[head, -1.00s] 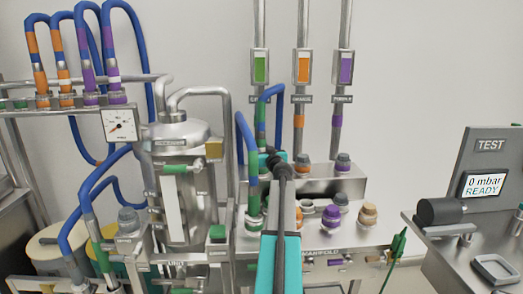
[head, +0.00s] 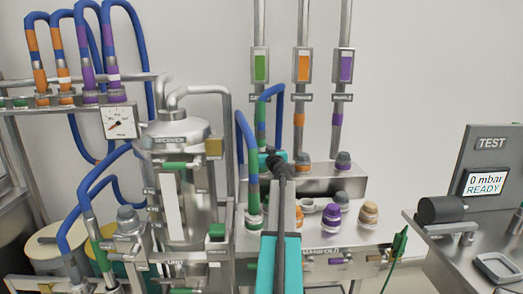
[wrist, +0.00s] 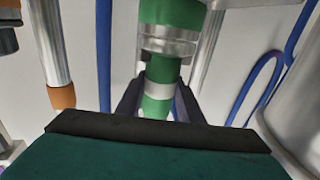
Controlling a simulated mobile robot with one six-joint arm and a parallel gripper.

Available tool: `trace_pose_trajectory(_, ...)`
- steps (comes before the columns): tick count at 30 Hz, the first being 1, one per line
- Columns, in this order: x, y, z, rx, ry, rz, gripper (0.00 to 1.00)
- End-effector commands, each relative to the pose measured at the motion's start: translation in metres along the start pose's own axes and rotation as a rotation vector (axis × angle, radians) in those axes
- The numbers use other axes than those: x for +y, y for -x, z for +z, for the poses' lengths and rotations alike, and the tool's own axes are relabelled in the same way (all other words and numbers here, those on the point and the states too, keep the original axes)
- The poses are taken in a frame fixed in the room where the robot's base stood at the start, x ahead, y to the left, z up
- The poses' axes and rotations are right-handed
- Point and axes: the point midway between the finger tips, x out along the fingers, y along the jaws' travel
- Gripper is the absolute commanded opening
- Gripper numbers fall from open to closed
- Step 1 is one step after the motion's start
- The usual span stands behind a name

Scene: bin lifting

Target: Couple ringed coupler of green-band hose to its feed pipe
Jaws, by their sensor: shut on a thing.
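My gripper (head: 273,160) reaches up to the green line in the head view, and its arm hides part of the work. In the wrist view my gripper (wrist: 160,100) has its dark fingers shut on either side of a green coupler (wrist: 158,107) with a pale ring. Right above it are a metal collar (wrist: 168,46) and a wider green section (wrist: 172,12). Whether the coupler is fully seated there, I cannot tell. The green-labelled feed pipe (head: 260,30) comes down from above, with a blue hose (head: 271,90) looping beside its lower end.
Orange (head: 300,90) and purple (head: 341,95) feed pipes hang to the right. A metal vessel (head: 183,215) is further left. A test station (head: 484,165) reads 0 mbar READY.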

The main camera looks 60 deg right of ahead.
Motion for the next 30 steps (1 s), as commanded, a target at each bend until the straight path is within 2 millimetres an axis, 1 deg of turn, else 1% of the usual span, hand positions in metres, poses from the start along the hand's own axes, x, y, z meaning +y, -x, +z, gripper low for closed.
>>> trace_pose_trajectory(26,0.0001,0.0003,0.0023,-0.002,0.000,-0.001,0.03)
trace_pose_trajectory(27,0.0001,0.0004,0.0025,-0.002,0.000,-0.001,0.37)
trace_pose_trajectory(29,0.0001,0.0004,0.0024,-0.002,0.000,0.000,0.47)
trace_pose_trajectory(30,0.0002,0.0003,0.0023,-0.002,0.000,0.000,0.54)
